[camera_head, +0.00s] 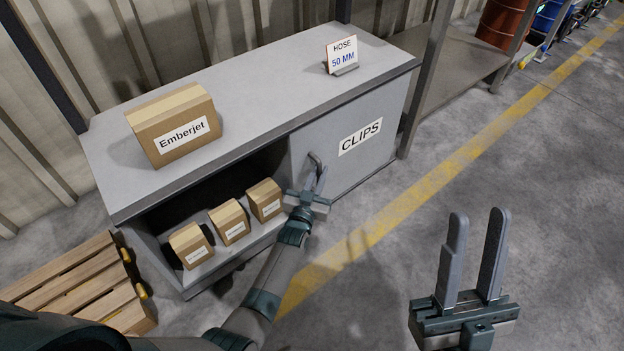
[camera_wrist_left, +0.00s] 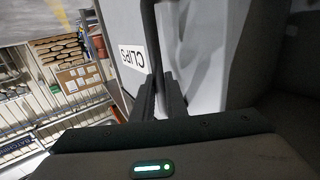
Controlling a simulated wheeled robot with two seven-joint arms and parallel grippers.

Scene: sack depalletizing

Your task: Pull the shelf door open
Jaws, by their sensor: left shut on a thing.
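The shelf door (camera_head: 374,121) is a grey panel labelled CLIPS on the right of the grey cabinet's front. Its dark handle (camera_head: 316,160) is near the door's left edge. My left gripper (camera_head: 316,180) is at the handle and shut on it. In the left wrist view the gripper's fingers (camera_wrist_left: 158,95) close around the dark handle bar (camera_wrist_left: 150,40), beside the CLIPS label. My right gripper (camera_head: 480,225) is at the lower right, empty, with its two fingers apart. The left part of the cabinet front is open.
Several small cartons (camera_head: 229,221) sit in the open compartment. A wooden pallet (camera_head: 75,285) is at lower left. The floor (camera_head: 545,200) right of the cabinet is clear.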

